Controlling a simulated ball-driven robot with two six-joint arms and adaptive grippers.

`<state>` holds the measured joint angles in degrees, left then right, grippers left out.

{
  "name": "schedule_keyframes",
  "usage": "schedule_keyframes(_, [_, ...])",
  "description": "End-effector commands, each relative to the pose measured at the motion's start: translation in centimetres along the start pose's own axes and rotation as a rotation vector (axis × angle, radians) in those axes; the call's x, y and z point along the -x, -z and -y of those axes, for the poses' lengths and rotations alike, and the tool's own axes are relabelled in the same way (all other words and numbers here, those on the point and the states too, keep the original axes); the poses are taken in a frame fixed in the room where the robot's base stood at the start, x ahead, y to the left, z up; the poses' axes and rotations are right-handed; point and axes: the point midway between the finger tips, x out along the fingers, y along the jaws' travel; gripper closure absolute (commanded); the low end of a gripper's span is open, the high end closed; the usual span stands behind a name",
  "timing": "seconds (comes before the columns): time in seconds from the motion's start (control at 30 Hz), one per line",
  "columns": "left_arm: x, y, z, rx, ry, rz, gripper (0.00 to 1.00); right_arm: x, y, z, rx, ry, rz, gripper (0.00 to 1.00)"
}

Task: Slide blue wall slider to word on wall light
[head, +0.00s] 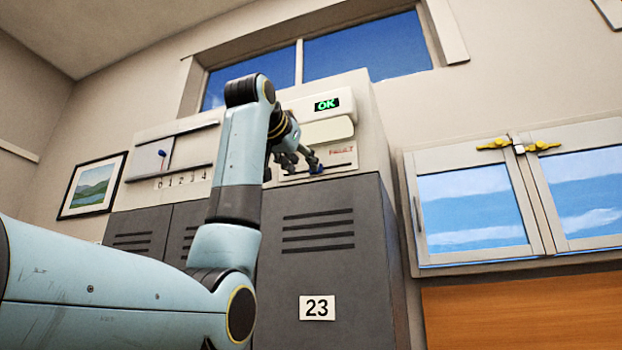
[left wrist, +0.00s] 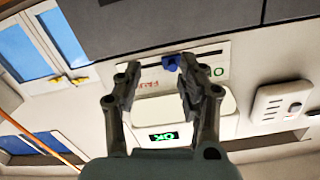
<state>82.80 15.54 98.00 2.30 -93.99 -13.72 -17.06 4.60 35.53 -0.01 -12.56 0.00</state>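The blue wall slider (head: 316,169) sits on a slot in a pale panel below the wall light, near the red word FAULT (head: 342,152). The light's display (head: 326,104) reads OK in green. My left gripper (head: 297,163) is at the panel, just left of the slider's knob, hiding the slot's left part. In the left wrist view, which is upside down, the blue slider (left wrist: 171,62) shows between the open fingers (left wrist: 159,66), close to the right-hand finger; I cannot tell whether they touch. Another word right of that finger is partly hidden. My right gripper is not in view.
Grey lockers (head: 318,270), one with a 23 plate, stand below the panel. Another wall panel (head: 172,158) with a number scale and a small lever is at the left. Glazed cabinet doors (head: 470,208) with yellow latches are at the right.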

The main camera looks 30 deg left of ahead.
Motion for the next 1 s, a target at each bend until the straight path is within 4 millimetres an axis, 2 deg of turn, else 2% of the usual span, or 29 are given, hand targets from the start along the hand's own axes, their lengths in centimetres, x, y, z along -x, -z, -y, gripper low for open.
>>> schedule_keyframes(0.03, [0.8, 1.6, 0.9, 0.006, 0.008, -0.021, 0.6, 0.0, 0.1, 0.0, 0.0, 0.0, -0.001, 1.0])
schedule_keyframes(0.1, [1.6, 3.1, 1.8, 0.009, 0.015, -0.039, 0.6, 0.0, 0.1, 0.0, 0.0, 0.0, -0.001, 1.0])
schedule_keyframes(0.23, [1.1, 4.0, 2.3, 0.011, 0.019, -0.047, 0.6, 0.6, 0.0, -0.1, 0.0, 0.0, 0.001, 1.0])
schedule_keyframes(0.7, [-7.2, 4.6, 2.5, 0.012, 0.018, -0.047, 0.6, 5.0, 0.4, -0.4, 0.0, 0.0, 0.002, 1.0])
schedule_keyframes(0.83, [-8.4, 4.5, 2.4, 0.011, 0.019, -0.049, 0.6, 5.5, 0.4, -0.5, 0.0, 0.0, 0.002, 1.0])
schedule_keyframes(1.0, [-8.8, 4.3, 2.4, 0.012, 0.019, -0.049, 0.6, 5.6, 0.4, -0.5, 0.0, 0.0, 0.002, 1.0])
